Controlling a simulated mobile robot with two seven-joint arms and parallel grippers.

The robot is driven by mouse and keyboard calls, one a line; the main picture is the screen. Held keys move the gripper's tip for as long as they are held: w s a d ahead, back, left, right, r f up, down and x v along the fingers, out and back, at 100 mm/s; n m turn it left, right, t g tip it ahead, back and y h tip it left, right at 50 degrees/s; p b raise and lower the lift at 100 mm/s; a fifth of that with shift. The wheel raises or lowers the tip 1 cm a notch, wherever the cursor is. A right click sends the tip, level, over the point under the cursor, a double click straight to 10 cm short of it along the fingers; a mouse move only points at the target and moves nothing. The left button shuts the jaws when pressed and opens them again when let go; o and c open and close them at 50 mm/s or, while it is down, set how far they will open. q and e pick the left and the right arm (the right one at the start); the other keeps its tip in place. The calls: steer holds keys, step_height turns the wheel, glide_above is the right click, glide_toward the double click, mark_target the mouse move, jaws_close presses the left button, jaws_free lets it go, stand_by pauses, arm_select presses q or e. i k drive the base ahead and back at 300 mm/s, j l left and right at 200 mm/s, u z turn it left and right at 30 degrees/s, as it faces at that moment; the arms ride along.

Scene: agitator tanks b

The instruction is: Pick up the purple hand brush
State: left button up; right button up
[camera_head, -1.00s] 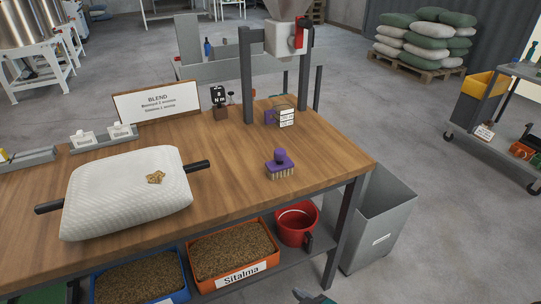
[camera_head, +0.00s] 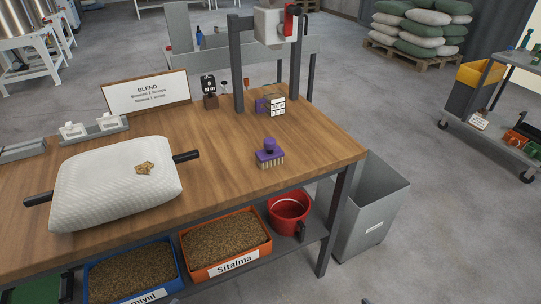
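The purple hand brush (camera_head: 269,154) stands on the wooden table (camera_head: 222,162) near its right end. Its purple knob points up and its pale bristles face down onto the tabletop. Nothing touches it. Neither of my grippers shows clearly; only a small dark bit shows at the bottom edge, and I cannot tell what part it is.
A white sack (camera_head: 117,187) with dark handles lies on the table's left. Grain crates (camera_head: 226,246), a red bucket (camera_head: 289,212) and a grey bin (camera_head: 372,205) are below or beside.

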mark_target(272, 154)
steer(key=i+l+u, duration=0.15)
steer(key=l, duration=0.2)
steer(key=i+l+u, duration=0.1)
steer(key=l, duration=0.25)
steer(key=i+l+u, duration=0.15)
steer(key=l, duration=0.25)
steer(key=i+l+u, duration=0.1)
steer(key=l, duration=0.25)
steer(key=i+l+u, duration=0.15)
steer(key=l, duration=0.3)
steer(key=i+l+u, duration=0.15)
steer(key=l, duration=0.25)
